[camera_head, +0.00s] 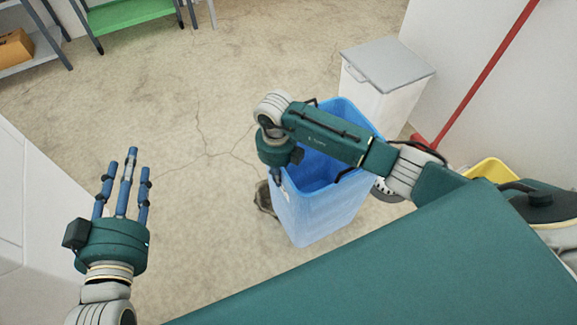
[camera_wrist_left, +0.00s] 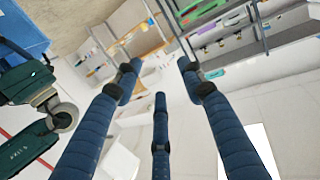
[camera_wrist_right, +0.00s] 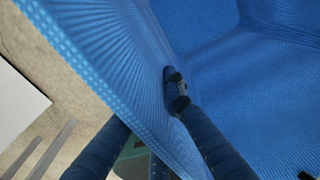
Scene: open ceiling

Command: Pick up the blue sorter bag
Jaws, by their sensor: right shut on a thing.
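The blue sorter bag (camera_head: 322,208) is a tall, open-topped blue container in the middle of the head view, slightly tilted. My right gripper (camera_head: 276,174) is at its left rim, partly hidden by my wrist. In the right wrist view the bag's wall (camera_wrist_right: 110,60) runs between the fingers of my right gripper (camera_wrist_right: 160,112), which is shut on it. Whether the bag's base touches the floor is unclear. My left gripper (camera_head: 122,180) is empty and open, fingers spread, at the lower left, well apart from the bag. Its fingers also show in the left wrist view (camera_wrist_left: 160,85).
A white bin with a grey lid (camera_head: 388,66) stands behind the bag. A red-handled tool (camera_head: 490,68) leans by the right wall, near a yellow container (camera_head: 492,169). A green shelf (camera_head: 128,14) is at the back. The floor (camera_head: 180,110) left of the bag is clear.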

